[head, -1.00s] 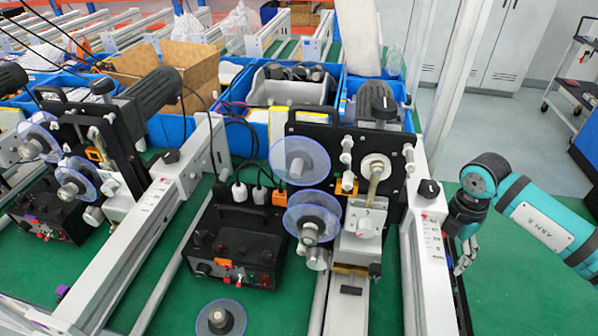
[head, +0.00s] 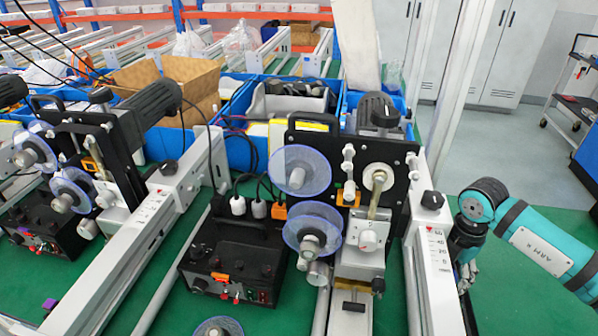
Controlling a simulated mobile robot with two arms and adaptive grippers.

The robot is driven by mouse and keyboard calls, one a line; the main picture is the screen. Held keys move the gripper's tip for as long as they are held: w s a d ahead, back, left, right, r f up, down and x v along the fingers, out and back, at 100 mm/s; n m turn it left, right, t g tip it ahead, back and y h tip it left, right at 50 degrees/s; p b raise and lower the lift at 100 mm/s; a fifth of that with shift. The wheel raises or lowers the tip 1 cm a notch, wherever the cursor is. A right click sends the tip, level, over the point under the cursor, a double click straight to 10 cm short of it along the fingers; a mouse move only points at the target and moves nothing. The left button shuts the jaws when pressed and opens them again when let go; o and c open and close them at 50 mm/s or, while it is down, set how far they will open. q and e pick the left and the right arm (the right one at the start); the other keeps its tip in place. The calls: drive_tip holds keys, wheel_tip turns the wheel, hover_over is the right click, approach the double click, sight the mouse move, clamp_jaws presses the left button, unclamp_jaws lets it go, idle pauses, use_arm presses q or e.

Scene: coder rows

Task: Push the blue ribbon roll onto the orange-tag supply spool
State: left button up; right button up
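A ribbon roll with a translucent blue flange and grey core (head: 218,328) lies flat on the green table at the bottom edge, partly cut off. The near machine carries an upper spool with a translucent blue disc (head: 298,170) and a lower spool with a similar disc (head: 313,226). An orange tag (head: 347,195) shows on the black plate beside and between them; I cannot tell which spool it marks. My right gripper (head: 466,278) hangs fingers down, right of the machine's white rail, apart from roll and spools. Its finger opening is unclear. My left gripper is out of view.
A black control box (head: 236,262) with cables stands left of the spools. White rails (head: 436,270) run along the table. A second machine (head: 85,170) stands at left. Blue bins (head: 240,140) and a cardboard box (head: 190,85) are behind. Green table at lower right is clear.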

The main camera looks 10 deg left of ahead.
drive_tip(key=c, duration=0.8)
drive_tip(key=shift+r+p, duration=1.8)
drive_tip(key=shift+r, duration=0.75)
drive_tip(key=shift+c, duration=0.2)
